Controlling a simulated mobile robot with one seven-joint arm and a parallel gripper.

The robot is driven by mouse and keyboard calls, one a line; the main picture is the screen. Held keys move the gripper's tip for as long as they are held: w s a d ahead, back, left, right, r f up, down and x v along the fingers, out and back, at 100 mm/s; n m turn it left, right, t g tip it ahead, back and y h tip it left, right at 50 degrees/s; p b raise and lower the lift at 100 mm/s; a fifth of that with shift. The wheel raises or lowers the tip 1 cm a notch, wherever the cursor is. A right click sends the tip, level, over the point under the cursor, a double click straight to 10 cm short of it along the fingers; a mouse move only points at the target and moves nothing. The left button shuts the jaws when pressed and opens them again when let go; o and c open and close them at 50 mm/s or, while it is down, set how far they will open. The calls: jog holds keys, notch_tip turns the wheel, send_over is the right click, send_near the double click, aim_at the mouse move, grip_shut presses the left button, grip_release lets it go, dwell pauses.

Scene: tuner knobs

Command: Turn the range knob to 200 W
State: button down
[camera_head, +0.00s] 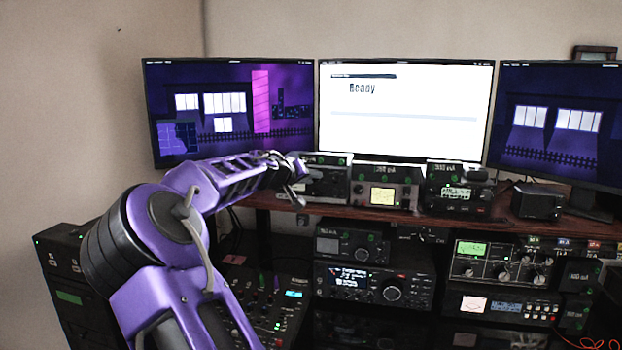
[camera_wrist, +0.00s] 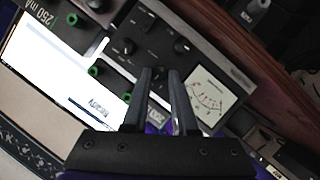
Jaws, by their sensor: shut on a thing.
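The dark tuner (camera_head: 328,186) stands at the left end of the wooden shelf, partly behind my arm in the head view. In the wrist view its dark panel (camera_wrist: 155,40) is tilted, with several small black knobs and a pale meter (camera_wrist: 210,97) with a needle and red marks. My gripper (camera_wrist: 160,72) reaches over the panel beside the meter, its two fingers close together. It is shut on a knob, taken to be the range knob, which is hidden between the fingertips. The knob's pointer and the scale markings cannot be read. My gripper (camera_head: 296,182) is small at the tuner's front in the head view.
Another unit with a lit yellow meter (camera_head: 382,195) and a stacked radio (camera_head: 456,195) stand to the right on the shelf (camera_head: 400,215). Three monitors stand behind; the middle one (camera_head: 405,110) reads "Ready". More radios (camera_head: 370,283) and a mixer (camera_head: 268,300) sit below.

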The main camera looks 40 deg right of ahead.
jog(key=shift+m+b, duration=0.3)
jog(key=shift+b, duration=0.15)
jog(key=shift+s+d+r+m+t+y+b, duration=0.15)
jog(key=shift+m+t+y+b, duration=0.55)
jog(key=shift+m+b, duration=0.5)
jog(key=shift+s+d+r+m+t+y+b, duration=0.15)
jog(key=shift+m+t+y+b, duration=0.5)
jog(key=shift+m+b, duration=0.5)
jog(key=shift+f, duration=0.1)
jog(key=c, duration=0.7)
grip_release()
jog(key=shift+y, duration=0.25)
